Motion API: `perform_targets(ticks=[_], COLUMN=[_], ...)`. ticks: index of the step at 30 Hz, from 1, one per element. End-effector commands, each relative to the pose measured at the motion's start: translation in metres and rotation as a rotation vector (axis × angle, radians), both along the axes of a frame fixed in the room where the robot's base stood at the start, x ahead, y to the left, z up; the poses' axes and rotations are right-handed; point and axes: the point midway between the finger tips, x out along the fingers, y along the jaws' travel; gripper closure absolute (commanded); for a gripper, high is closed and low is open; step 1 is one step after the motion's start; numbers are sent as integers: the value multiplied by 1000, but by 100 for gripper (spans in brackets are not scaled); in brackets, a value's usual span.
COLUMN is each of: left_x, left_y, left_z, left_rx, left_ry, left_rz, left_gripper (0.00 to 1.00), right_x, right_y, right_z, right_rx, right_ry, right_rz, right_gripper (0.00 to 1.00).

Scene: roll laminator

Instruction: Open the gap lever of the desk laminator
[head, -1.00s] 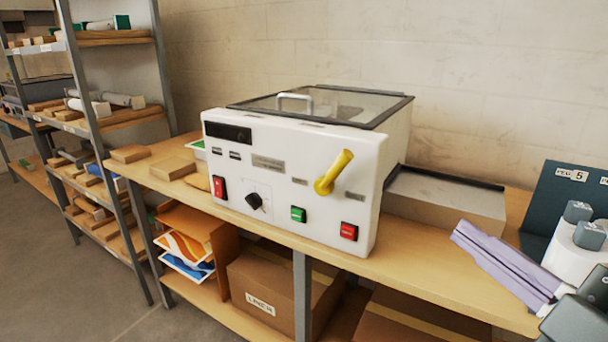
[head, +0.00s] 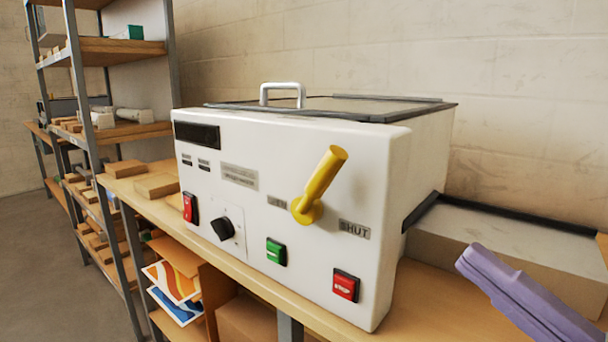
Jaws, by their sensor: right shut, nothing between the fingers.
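The desk laminator (head: 215,265) is a white box on the wooden bench. Its yellow gap lever (head: 322,183) is on the front panel, with its pivot low and its handle tilted up and to the right. A label reading "SHUT" (head: 355,229) is right of the pivot, and a smaller label (head: 277,201), too blurred to read, is left of it. My right gripper (head: 468,263) has purple fingers pressed together, with nothing between them. It is right of the laminator, apart from the lever. My left gripper is not in view.
The front panel also has a red switch (head: 190,207), a black knob (head: 222,229), a green button (head: 276,251) and a red button (head: 346,285). Wooden blocks (head: 156,186) lie left of the laminator. The space before the lever is clear.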

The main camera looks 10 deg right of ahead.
Motion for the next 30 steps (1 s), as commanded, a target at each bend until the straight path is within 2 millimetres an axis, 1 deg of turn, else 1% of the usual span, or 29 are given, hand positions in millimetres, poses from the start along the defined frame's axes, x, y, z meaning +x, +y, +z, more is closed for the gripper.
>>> perform_targets(ticks=[5, 8, 18, 21, 25, 30], left_x=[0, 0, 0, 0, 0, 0], left_y=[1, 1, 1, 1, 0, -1], left_z=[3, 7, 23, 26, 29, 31], left_rx=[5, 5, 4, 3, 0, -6], left_ry=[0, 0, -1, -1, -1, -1], left_rz=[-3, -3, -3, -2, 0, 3], left_gripper=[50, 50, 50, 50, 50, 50], right_x=[7, 19, 80, 95, 109, 117], right_y=[4, 9, 39, 47, 54, 58], right_z=[4, 11, 36, 42, 47, 49], right_rx=[1, 2, 3, 2, 1, 1], right_ry=[-2, -4, -3, -1, 0, 1], right_rz=[1, 1, 0, 0, 0, -1], right_gripper=[100, 100, 100, 100, 100, 100])
